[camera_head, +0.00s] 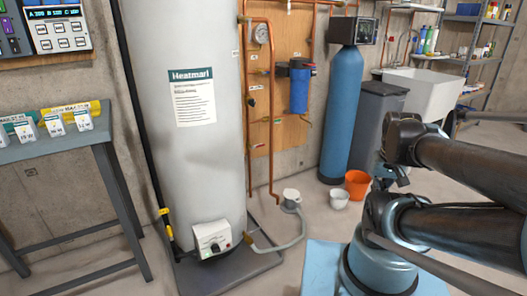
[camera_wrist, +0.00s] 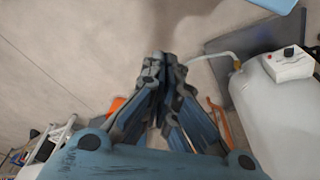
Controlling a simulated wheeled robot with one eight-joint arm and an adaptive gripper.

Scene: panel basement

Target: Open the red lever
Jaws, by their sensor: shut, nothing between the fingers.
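I cannot clearly make out a red lever in either view. The copper pipes (camera_head: 272,110) on the wooden board beside the white tank (camera_head: 185,110) carry several small valves and tags, too small to tell apart. Yellow fittings show at the tank's foot, one on the black pipe (camera_head: 165,212) at left and one on the outlet at right. My gripper (camera_wrist: 165,60) is in the middle of the wrist view, shut and empty, pointing over bare floor. It touches none of the fittings in that view.
The white control box (camera_head: 212,238) is low on the tank; it also shows in the wrist view (camera_wrist: 288,65). A blue cylinder (camera_head: 342,110), an orange bucket (camera_head: 357,183) and a white bucket (camera_head: 339,198) stand right of the pipes. A workbench (camera_head: 60,148) stands left.

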